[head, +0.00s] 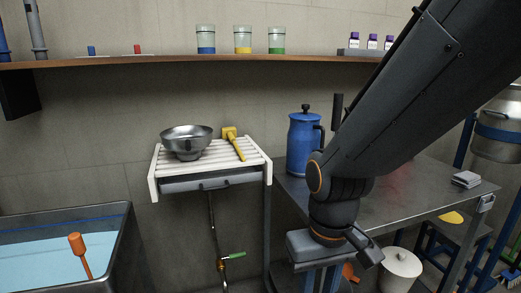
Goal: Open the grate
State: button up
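The white slatted grate (224,165) lies flat and closed over a small wall-mounted sink (222,181) with a grey front and a dark handle. A metal bowl (187,142) stands on the left of the grate. A yellow brush (235,144) lies on its right part. My gripper (325,262) hangs at the bottom of the view, right of the grate and apart from it, in front of the metal table.
A metal table (420,200) stands to the right with a blue lidded jug (303,142) at its back left. A shelf (190,61) with jars runs above. A tank of pale liquid (127,230) with an orange-headed tool (78,245) is at lower left. A green-handled valve (232,255) hangs below the sink.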

jog(key=s+d+r+m+p, duration=0.1)
jog(key=d+r+m+p, duration=0.1)
jog(key=d+r+p, duration=0.6)
notch_tip(320, 180, up, 2)
jog(key=p, duration=0.3)
jog(key=shift+s+d+r+m+p, duration=0.2)
jog(key=shift+s+d+m+p, duration=0.1)
jog(key=shift+d+m+p, duration=0.1)
